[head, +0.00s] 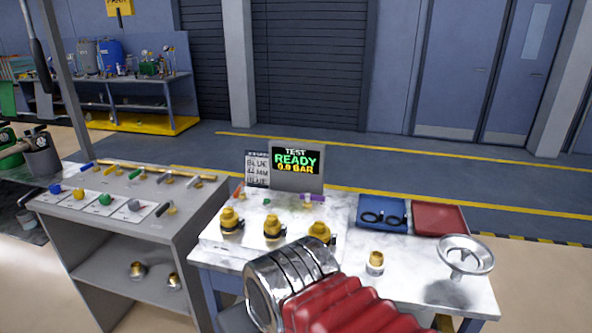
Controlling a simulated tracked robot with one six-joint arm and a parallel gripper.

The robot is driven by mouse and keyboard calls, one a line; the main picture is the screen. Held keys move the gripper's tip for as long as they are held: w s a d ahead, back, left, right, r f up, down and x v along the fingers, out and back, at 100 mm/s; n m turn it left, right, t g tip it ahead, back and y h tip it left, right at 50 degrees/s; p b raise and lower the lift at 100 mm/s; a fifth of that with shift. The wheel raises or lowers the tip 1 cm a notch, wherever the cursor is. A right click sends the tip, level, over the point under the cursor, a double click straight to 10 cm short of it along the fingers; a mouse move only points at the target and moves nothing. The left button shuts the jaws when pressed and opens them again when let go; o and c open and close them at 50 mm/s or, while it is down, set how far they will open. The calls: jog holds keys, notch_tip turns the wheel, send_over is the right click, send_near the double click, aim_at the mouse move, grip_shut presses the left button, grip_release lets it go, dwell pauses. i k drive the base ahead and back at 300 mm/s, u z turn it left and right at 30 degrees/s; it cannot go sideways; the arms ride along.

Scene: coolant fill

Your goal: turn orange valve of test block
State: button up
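The test block (212,238) is a pale slab on the white-topped table, with three brass fittings (272,228) along its front. Small coloured parts sit at its back edge below the screen. One at the left end looks orange (239,192); it is too small to make out its shape or angle. A green part (267,201) and a purple part (312,197) stand to its right. My arm, with a chrome section and red bellows, reaches in from the bottom in front of the block. My gripper's fingers do not show.
A screen (296,160) behind the block reads TEST READY 0.0 BAR. To the right are a blue tray (367,224) with dark rings, a red tray (438,218), a loose brass fitting (375,262) and a silver handwheel (466,254). A grey bench (130,228) with coloured valves stands left.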

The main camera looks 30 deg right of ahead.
aim_at(240, 189)
jog(key=z, duration=0.25)
jog(key=i, duration=0.55)
jog(key=z, duration=0.7)
jog(key=i, duration=0.7)
jog(key=z, duration=0.15)
jog(key=k, duration=1.35)
jog(key=u, duration=0.5)
jog(key=i, duration=0.75)
jog(key=u, duration=0.3)
